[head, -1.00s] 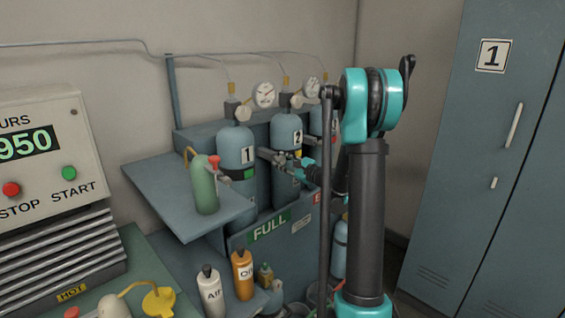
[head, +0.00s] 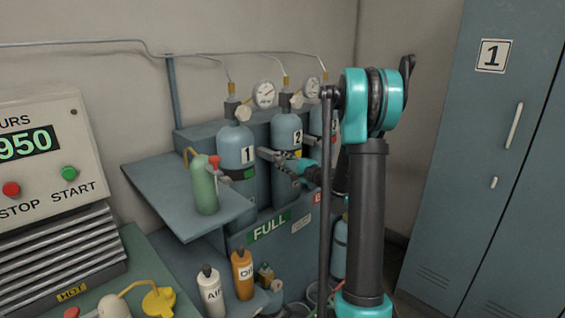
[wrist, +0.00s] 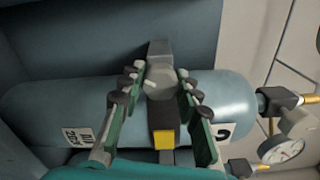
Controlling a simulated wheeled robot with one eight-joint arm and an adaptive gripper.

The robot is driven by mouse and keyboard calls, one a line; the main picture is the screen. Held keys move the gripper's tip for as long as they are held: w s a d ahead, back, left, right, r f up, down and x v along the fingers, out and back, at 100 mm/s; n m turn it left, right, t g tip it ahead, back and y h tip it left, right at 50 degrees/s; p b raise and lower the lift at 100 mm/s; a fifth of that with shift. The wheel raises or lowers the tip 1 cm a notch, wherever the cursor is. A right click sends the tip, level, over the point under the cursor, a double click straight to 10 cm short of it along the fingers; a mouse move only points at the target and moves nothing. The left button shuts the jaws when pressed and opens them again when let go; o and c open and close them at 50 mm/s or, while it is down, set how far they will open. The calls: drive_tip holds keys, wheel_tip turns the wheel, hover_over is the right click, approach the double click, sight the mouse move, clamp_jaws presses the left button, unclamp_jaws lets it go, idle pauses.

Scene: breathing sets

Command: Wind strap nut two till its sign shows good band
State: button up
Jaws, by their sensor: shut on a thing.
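Cylinder two (head: 285,133), a blue-grey bottle marked 2, stands in the rack in the head view and lies sideways across the wrist view (wrist: 60,108). A dark strap (wrist: 162,118) crosses it, with a yellow sign (wrist: 164,140) on the strap. Strap nut two (wrist: 158,84) is a grey nut on the strap's bracket. My gripper (wrist: 158,80) is shut on the nut, one finger on each side of it. In the head view my gripper (head: 290,170) is at the front of cylinder two and partly hides the strap.
Cylinder one (head: 236,150), with a green sign (head: 249,174) on its strap, stands left of cylinder two. A third cylinder is partly hidden behind my arm. A green bottle (head: 205,190) stands on the side shelf (head: 160,185). Gauges (head: 264,95) and pipes are above.

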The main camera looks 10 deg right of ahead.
drive_tip(key=shift+n, duration=0.6)
drive_tip(key=o, duration=1.2)
drive_tip(key=shift+s+d, duration=0.1)
drive_tip(key=v, duration=1.1)
drive_tip(key=shift+s+d, duration=0.2)
drive_tip(key=shift+s, duration=0.15)
